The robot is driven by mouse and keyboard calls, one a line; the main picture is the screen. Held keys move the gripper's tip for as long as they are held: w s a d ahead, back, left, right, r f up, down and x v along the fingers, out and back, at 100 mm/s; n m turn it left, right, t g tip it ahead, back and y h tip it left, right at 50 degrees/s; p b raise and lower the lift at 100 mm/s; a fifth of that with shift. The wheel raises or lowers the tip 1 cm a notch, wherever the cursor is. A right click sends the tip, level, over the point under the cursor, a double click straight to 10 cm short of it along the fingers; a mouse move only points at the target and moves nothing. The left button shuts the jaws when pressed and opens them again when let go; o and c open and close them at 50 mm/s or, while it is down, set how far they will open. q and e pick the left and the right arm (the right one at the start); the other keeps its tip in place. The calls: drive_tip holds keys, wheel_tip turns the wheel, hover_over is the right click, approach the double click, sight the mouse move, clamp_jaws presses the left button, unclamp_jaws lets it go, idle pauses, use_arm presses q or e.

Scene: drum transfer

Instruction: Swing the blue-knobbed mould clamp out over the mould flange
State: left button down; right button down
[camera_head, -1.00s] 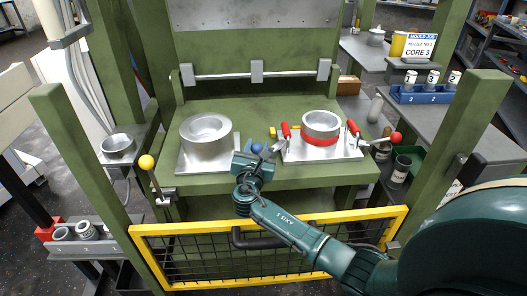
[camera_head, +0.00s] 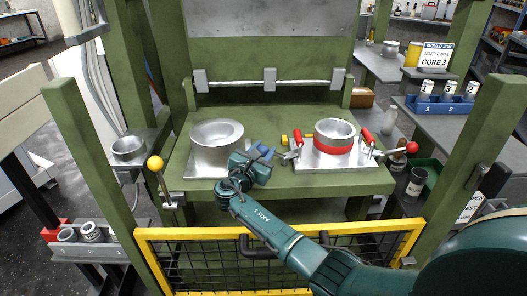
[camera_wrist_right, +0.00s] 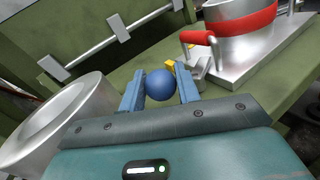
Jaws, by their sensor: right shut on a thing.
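The blue knob (camera_wrist_right: 160,85) of the mould clamp sits between my right gripper's (camera_wrist_right: 160,92) two blue fingers. In the head view my right gripper (camera_head: 263,152) is over the press table between the two moulds and hides most of the clamp. The plain silver mould (camera_head: 217,136) is on its square flange plate (camera_head: 205,168) to the left. The red-banded mould (camera_head: 333,143) stands on a plate to the right, with red-handled clamps (camera_head: 297,136) beside it. How the clamp arm lies against a flange is hidden. My left gripper is not in view.
A yellow-framed mesh guard (camera_head: 165,233) crosses the front under my right arm. Green posts stand at both sides. A yellow-knobbed lever (camera_head: 155,163) is at the left and a red knob (camera_head: 412,147) at the right. A small yellow part (camera_wrist_right: 169,65) is just beyond the blue knob.

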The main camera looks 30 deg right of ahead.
drive_tip(key=c, duration=1.1)
unclamp_jaws()
drive_tip(key=shift+w+a+f, duration=0.1)
drive_tip(key=shift+a+f, duration=0.1)
drive_tip(key=shift+f, duration=0.05)
drive_tip(key=shift+o, duration=0.2)
drive_tip(key=shift+d, duration=0.1)
drive_tip(key=v, duration=1.3)
